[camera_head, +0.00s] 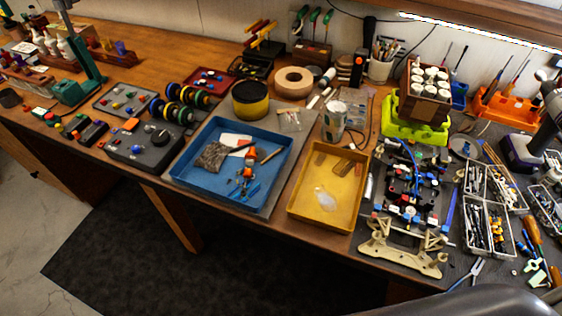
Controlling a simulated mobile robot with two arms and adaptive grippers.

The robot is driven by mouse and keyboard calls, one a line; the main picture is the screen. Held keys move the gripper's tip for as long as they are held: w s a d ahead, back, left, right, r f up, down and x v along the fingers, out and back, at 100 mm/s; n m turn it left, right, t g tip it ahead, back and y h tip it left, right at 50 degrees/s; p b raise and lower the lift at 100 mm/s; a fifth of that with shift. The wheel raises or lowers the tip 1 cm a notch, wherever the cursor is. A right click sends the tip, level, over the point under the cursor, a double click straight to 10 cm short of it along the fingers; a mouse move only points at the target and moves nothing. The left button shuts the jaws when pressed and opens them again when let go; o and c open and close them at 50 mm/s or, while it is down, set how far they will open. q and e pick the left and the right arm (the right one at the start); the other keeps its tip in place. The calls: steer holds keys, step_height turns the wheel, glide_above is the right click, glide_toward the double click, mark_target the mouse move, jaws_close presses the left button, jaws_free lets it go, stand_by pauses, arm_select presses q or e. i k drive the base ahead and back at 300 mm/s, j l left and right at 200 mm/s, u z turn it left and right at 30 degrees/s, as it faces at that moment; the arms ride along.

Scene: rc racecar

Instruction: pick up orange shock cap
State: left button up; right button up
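I cannot tell for sure which item is the orange shock cap. A small orange piece (131,124) sits near the dark grey box at the left of the workbench. Orange parts (250,154) also lie in the blue tray (186,171) among a patterned bag and blue-handled tools. The partly built RC car chassis (408,200), with black, blue and red parts, lies right of the centre. Neither of my grippers shows. A dark rounded shape at the lower right edge may be part of my arm.
A yellow tray (345,211) lies between the blue tray and the chassis. Parts baskets (488,230) and loose tools crowd the right side. A tape roll (293,82), a metal can (333,120) and a green-based bottle rack (416,132) stand behind. Free bench top is scarce.

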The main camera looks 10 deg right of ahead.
mark_target(26, 108)
steer(key=u, duration=1.3)
steer(key=i+j+z, duration=0.2)
steer(key=i, duration=0.2)
steer(key=i+j+z, duration=0.15)
steer(key=i, duration=0.25)
steer(key=j, duration=0.05)
